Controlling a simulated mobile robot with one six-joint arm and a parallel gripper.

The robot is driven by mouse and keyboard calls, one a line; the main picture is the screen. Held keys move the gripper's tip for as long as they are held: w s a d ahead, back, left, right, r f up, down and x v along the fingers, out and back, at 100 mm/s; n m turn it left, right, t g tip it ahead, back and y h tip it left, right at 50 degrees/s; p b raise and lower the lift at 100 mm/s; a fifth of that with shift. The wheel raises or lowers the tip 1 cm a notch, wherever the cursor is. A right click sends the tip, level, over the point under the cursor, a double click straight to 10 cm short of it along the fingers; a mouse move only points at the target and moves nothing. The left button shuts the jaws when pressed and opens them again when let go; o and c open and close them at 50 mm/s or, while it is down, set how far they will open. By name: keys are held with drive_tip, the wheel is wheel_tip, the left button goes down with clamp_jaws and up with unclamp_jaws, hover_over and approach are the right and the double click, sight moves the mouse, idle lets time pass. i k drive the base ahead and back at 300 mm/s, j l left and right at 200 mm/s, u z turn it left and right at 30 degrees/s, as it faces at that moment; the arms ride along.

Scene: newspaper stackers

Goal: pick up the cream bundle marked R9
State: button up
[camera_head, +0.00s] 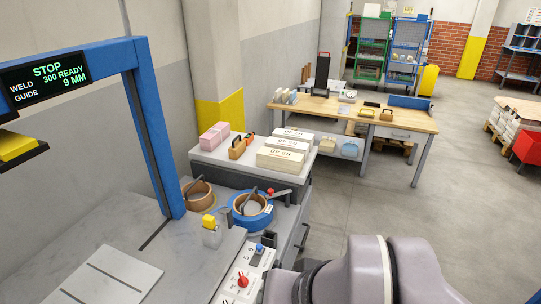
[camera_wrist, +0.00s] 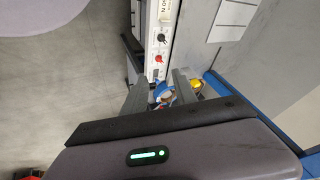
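Several cream bundles lie in a row on the white-topped cabinet in the head view: a near one (camera_head: 280,159), a middle one (camera_head: 288,145) and a far one (camera_head: 293,133). They carry dark printed marks on their sides, too small to read surely; I cannot tell which is R9. My gripper (camera_wrist: 158,82) shows in the wrist view, its two grey fingers apart with nothing held between them. It points toward the control panel and tape rolls. The cream bundles are not seen in the wrist view. In the head view only my arm shows at the bottom; the gripper is out of frame.
A pink bundle (camera_head: 214,136) and a wooden-looking block (camera_head: 237,148) sit left of the cream bundles. Blue tape (camera_head: 252,219) and brown tape (camera_head: 196,194) lie in front. A blue frame (camera_head: 157,130) stands at left. Open floor (camera_head: 350,205) lies to the right.

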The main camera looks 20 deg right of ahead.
sight(292, 163)
drive_tip(key=i+l+u, duration=0.4)
drive_tip(key=l, duration=0.25)
drive_tip(key=i+l+u, duration=0.45)
drive_tip(key=l, duration=0.4)
drive_tip(key=i+l+u, duration=0.2)
drive_tip(key=l, duration=0.25)
drive_tip(key=i+l+u, duration=0.2)
drive_tip(key=l, duration=0.25)
drive_tip(key=l+u, duration=0.2)
drive_tip(key=l, duration=0.25)
drive_tip(key=i+l+u, duration=0.2)
drive_tip(key=l, duration=0.35)
drive_tip(key=k+j, duration=0.05)
drive_tip(key=k, duration=0.05)
